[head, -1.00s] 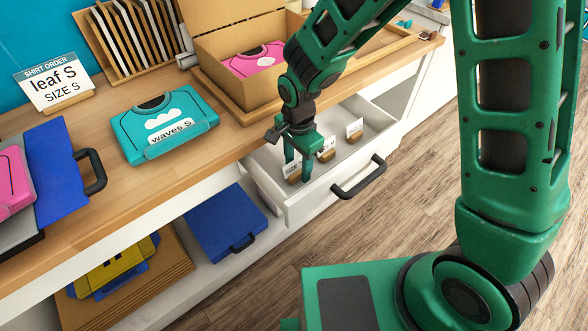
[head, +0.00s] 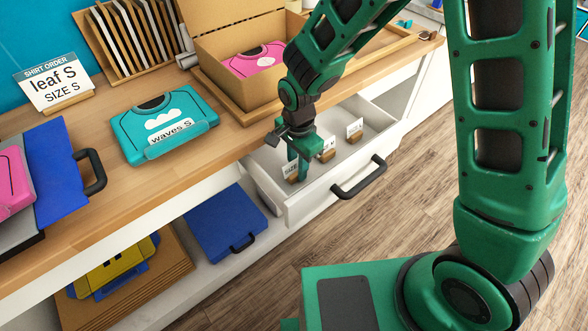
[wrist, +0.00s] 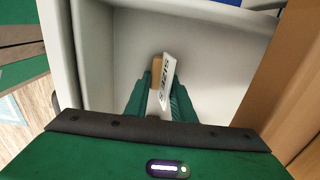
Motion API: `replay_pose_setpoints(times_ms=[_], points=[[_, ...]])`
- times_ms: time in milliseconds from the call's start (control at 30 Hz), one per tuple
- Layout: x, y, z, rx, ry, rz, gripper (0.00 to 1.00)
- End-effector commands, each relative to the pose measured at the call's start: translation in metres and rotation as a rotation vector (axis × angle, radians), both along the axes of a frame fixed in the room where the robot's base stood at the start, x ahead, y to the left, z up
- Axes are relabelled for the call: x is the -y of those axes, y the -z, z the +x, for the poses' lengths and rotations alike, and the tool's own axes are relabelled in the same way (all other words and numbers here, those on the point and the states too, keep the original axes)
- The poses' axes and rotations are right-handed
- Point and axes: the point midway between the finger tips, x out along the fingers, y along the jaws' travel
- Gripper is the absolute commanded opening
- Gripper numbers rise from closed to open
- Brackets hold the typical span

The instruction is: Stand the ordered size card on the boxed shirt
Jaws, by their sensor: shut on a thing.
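The order sign (head: 53,84) at the left back of the counter reads "SHIRT ORDER, leaf S, SIZE S". A pink shirt (head: 254,60) lies in the open cardboard box (head: 213,52). My gripper (head: 298,170) is down in the open drawer (head: 345,155), shut on the nearest size card (head: 290,171), a white card in a small wooden base. In the wrist view the card (wrist: 167,80) stands between the fingers (wrist: 162,100); its print is sideways and hard to read. Two more size cards (head: 354,128) (head: 328,147) stand farther back in the drawer.
A teal folded shirt (head: 165,120) labelled "waves S" lies on the counter beside the drawer. A pink shirt and blue folder (head: 58,165) are at the left. The drawer handle (head: 358,178) sticks out in front. A blue case (head: 225,222) and yellow shirt (head: 115,265) lie on the shelf below.

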Motion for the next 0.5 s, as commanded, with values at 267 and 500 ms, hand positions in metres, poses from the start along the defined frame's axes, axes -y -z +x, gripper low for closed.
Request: replay_pose_setpoints(times_ms=[267,500], points=[[0.0,-0.001,0.0,0.001,0.0,0.001,0.0],[0.0,-0.01,0.0,0.001,0.0,0.001,0.0]])
